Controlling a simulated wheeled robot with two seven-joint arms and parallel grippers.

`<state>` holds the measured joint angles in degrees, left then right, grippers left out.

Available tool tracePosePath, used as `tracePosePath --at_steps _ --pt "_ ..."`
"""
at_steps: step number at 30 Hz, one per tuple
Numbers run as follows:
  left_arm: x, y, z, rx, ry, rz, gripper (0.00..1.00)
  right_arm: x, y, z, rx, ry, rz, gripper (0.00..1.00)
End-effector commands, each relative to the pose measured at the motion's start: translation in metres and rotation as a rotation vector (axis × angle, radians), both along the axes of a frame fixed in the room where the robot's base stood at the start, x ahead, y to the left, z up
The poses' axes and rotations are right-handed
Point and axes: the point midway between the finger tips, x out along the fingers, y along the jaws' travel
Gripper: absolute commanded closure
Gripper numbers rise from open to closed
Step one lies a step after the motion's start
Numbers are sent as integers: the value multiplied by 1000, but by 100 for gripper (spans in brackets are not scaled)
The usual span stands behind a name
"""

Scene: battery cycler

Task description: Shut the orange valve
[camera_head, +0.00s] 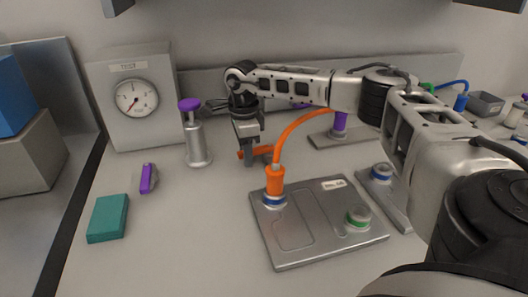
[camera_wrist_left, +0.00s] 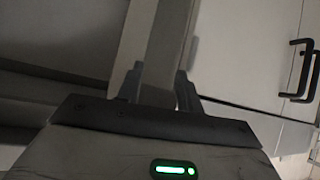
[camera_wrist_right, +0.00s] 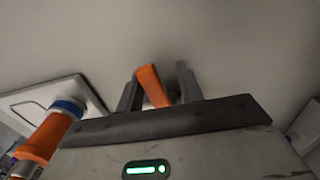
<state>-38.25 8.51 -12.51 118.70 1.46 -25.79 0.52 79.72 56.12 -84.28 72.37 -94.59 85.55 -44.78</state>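The orange valve handle (camera_head: 262,151) shows as a short orange bar behind the plate, partly hidden by my right gripper. In the right wrist view the orange bar (camera_wrist_right: 153,86) lies slanted between the fingers, close to the left finger, with a gap to the right one. My right gripper (camera_head: 247,154) is open around it, pointing down at the bench; it also shows in the right wrist view (camera_wrist_right: 160,88). The valve's body is hidden. My left gripper (camera_wrist_left: 158,88) shows only in the left wrist view, open, away from the bench; I cannot tell anything held.
An orange hose plug (camera_head: 275,181) stands on a grey plate (camera_head: 300,232) just in front of my right gripper. A purple-topped cylinder (camera_head: 197,140) and a gauge box (camera_head: 160,125) stand left. A teal block (camera_head: 108,218) lies front left.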

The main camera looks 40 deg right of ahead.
Motion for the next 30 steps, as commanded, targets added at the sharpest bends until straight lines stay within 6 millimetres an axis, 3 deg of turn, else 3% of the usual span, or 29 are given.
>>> tracePosePath --at_steps 1,3,24,25,30 --pt "0 0 0 0 -2 0 64 0 0 0 0 0 1 66" --pt "1 0 1 0 -2 0 64 0 0 0 0 0 2 79" --pt "2 0 5 -1 -7 0 64 4 -2 0 -1 -2 4 79" --pt "1 0 5 -2 -7 -1 64 4 -2 0 -1 -2 4 68" --pt "1 0 5 -2 -7 -1 64 4 -2 0 0 -1 3 68"
